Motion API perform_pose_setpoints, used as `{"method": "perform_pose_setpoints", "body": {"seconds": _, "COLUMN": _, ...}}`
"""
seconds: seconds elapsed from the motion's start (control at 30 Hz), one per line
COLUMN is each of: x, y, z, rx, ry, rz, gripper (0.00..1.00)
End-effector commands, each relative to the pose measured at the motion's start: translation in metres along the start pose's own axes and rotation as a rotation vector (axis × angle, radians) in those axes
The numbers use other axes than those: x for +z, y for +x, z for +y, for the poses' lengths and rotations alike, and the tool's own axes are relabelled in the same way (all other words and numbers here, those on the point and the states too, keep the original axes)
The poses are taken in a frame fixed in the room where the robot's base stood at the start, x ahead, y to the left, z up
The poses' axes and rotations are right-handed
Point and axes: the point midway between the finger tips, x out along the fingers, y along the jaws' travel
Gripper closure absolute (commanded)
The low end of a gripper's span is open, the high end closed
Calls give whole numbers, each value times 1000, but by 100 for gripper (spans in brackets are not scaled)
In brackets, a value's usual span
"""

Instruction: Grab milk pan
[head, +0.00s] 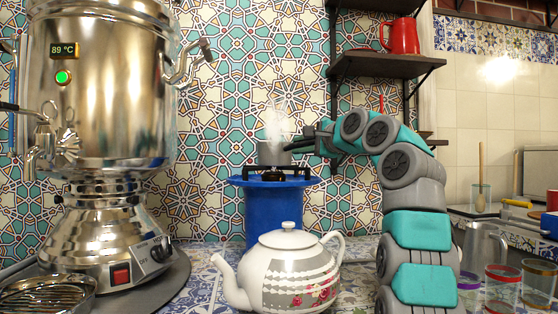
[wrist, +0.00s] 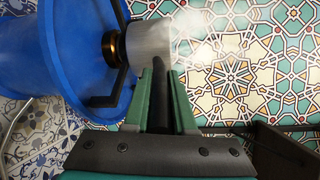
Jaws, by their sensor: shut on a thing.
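The milk pan (head: 274,155) is a small grey metal pan with a dark handle, on the black grate of the blue gas burner (head: 272,210). White steam rises from it. In the wrist view the milk pan (wrist: 151,45) shows beyond the fingers, with its dark handle (wrist: 158,75) running between them. My gripper (head: 312,142) reaches in from the right at the handle; in the wrist view my gripper (wrist: 163,85) has its green fingers closed around the handle. The exact finger contact is small in the head view.
A large samovar (head: 95,90) stands at the left. A white floral teapot (head: 290,268) stands in front of the burner. Wooden shelves (head: 385,65) with a red mug (head: 402,36) hang above my arm. Glasses (head: 502,285) stand at the lower right.

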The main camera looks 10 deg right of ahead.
Motion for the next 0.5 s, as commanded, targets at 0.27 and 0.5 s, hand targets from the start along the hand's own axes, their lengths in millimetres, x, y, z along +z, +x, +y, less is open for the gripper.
{"method": "perform_pose_setpoints", "body": {"seconds": 0.27, "x": 0, "y": 0, "z": 0, "rx": 1, "ry": 0, "rz": -1, "gripper": 100}}
{"method": "perform_pose_setpoints", "body": {"seconds": 0.5, "x": 1, "y": -1, "z": -3, "rx": -1, "ry": 0, "rz": -1, "gripper": 100}}
